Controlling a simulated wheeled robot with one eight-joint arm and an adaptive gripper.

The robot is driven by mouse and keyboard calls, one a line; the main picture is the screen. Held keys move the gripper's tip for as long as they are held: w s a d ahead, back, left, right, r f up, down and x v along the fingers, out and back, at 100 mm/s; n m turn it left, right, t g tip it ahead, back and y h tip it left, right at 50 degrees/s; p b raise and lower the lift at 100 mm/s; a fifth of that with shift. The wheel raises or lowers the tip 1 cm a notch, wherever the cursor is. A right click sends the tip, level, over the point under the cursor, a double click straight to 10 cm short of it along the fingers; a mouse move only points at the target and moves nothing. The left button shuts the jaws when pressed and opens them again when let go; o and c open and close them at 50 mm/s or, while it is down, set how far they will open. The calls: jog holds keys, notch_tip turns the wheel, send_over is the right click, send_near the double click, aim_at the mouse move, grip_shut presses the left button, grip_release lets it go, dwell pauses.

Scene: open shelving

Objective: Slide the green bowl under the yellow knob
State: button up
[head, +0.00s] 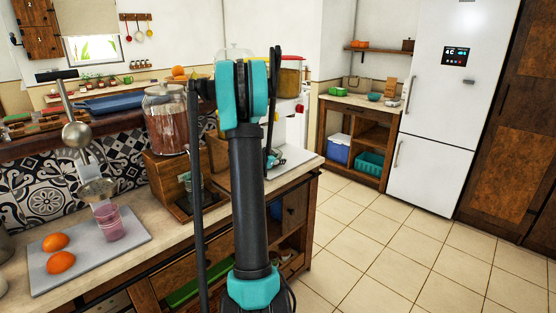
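A small teal-green bowl (374,97) sits on the far wooden counter, left of the fridge. A brighter green item (337,91) stands to its left; its shape is too small to tell, so I cannot say for certain which is the green bowl. I cannot make out a yellow knob; my arm hides part of the middle of the view. My black and teal arm rises in front of the near counter, far from both green items. My gripper's fingers cannot be made out.
The near counter (150,255) holds a grey board (135,241) with two oranges (60,262) and a pink glass (108,222), plus a large jar (166,122). The tiled floor (400,255) is clear towards the far counter (352,101) and the white fridge (430,110).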

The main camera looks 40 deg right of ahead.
jog(key=shift+a, duration=0.1)
jog(key=v, duration=1.1)
jog(key=shift+s+a+r, duration=0.15)
jog(key=shift+a, duration=0.15)
